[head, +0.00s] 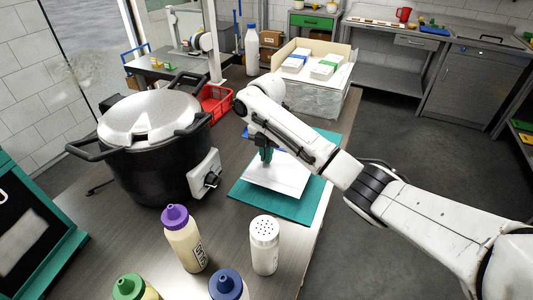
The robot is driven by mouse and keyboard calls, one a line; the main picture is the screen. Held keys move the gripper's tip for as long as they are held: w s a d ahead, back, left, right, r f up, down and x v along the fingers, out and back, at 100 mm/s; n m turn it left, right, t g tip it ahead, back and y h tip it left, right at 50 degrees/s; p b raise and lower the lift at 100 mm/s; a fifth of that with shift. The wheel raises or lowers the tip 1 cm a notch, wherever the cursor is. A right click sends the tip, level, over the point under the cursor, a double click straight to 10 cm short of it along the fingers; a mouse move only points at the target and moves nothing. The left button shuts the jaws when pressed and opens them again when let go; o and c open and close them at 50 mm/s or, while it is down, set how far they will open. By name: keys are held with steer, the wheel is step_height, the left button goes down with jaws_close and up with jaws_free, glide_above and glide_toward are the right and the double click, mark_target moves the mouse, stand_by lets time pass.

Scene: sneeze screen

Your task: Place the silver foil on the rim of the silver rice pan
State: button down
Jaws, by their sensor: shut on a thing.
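My gripper (266,155), with dark teal fingers, points down over the teal mat on the counter. It is shut at the upper part of a flat, pale, nearly white sheet (280,178), which I take to be the silver foil. The sheet looks to lie on or just above the mat; I cannot tell which. To the left stands a big black pot (150,170) with a silver round top (148,116) and dark side handles; I take this to be the rice pan. My gripper is to the right of the pot, apart from it.
A purple-capped bottle (184,240), a white shaker (265,245), a blue-capped bottle (227,284) and a green-capped bottle (132,288) stand at the front. A red basket (216,103) is behind the pot. A bin with white packs (312,98) stands beyond the teal mat (290,211).

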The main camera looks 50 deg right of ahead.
steer(key=c, duration=1.2)
jaws_free()
step_height(320, 180, up, 11)
steer(key=shift+p, duration=0.45)
steer(key=shift+f, duration=0.15)
